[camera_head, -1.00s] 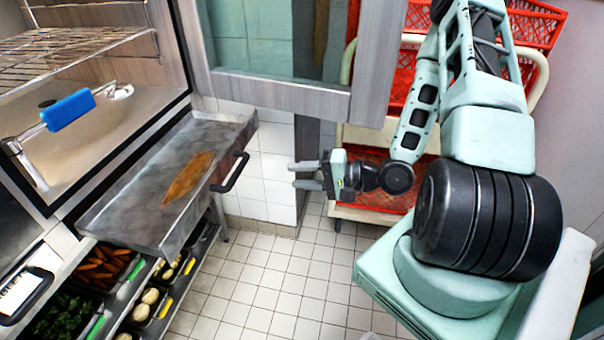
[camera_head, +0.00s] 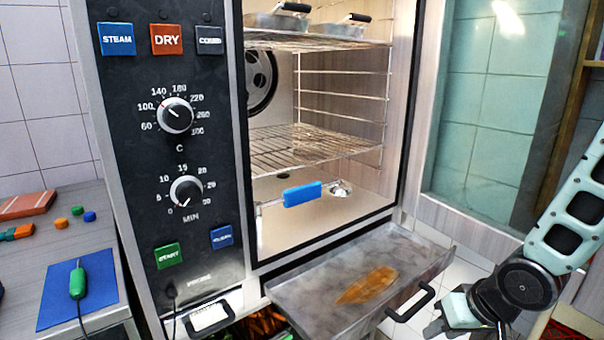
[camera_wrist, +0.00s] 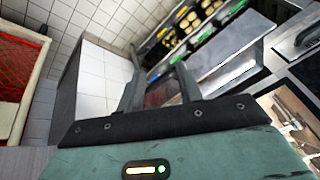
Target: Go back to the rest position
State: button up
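My gripper (camera_wrist: 157,62) shows in the wrist view with its two dark fingers apart and nothing clearly held between them. In the head view my gripper's teal body is at the lower right, beside the pulled-out metal tray (camera_head: 310,290). Its fingertips are hard to make out there. My arm comes in from the right edge. A brownish-orange patch (camera_head: 368,286) lies on the tray, and the tray has a black handle (camera_head: 410,303).
The oven (camera_head: 320,170) stands open, with wire racks, pans on top and a blue-handled tool (camera_head: 303,194) inside. Its glass door (camera_head: 500,110) is swung out right. A counter (camera_head: 50,235) at left holds a blue mat with a green-handled probe. Wrist view: red crate (camera_wrist: 15,70) at left.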

jog(key=s+a+r+n+g+h+p, duration=0.1)
jog(key=s+a+r+n+g, duration=0.1)
jog(key=s+a+r, duration=0.4)
jog(key=s+a+r+n+g+h+p, duration=0.1)
jog(key=s+a+r+n+g, duration=0.1)
jog(key=s+a+r+n, duration=0.3)
jog(key=s+a+r, duration=0.1)
jog(key=s+r, duration=0.2)
jog(key=s, duration=0.4)
jog(key=shift+s+a, duration=0.15)
jog(key=shift+s, duration=0.15)
